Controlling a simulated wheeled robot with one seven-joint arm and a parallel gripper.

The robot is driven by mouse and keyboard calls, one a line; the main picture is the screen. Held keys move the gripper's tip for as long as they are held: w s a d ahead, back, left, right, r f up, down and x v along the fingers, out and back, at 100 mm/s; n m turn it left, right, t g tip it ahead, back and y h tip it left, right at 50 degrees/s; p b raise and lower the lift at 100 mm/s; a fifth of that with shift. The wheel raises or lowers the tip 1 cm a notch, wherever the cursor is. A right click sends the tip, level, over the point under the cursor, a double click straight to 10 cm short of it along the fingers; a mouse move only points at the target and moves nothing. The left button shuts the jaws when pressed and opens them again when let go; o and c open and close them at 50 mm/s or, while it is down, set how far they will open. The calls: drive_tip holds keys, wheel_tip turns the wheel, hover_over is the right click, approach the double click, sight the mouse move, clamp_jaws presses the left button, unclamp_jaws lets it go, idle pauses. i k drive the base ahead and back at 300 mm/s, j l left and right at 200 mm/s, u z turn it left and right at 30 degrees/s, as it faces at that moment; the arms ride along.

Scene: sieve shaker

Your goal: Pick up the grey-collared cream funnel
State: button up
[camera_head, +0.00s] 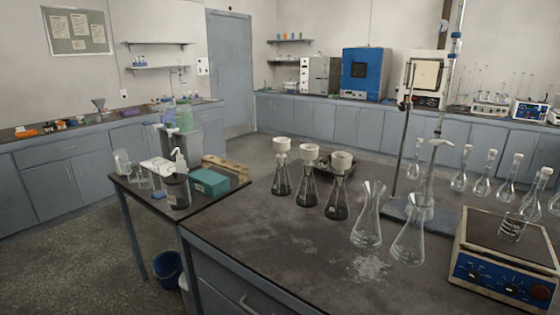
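Three cream funnels sit upright in the necks of dark-bottomed conical flasks on the near bench: a left funnel (282,145), a middle funnel (309,151) and a right funnel (342,160). Under them are the left flask (281,182), the middle flask (308,190) and the right flask (337,204). The funnels are small in the picture, and I cannot tell for sure which one has the grey collar. My gripper is not in view.
Two clear empty flasks (368,222) stand in front right of the funnels, near a burette stand (407,209). A blue hotplate (505,260) is at right.

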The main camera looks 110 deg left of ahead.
sight(309, 152)
drive_tip(key=u, duration=3.5)
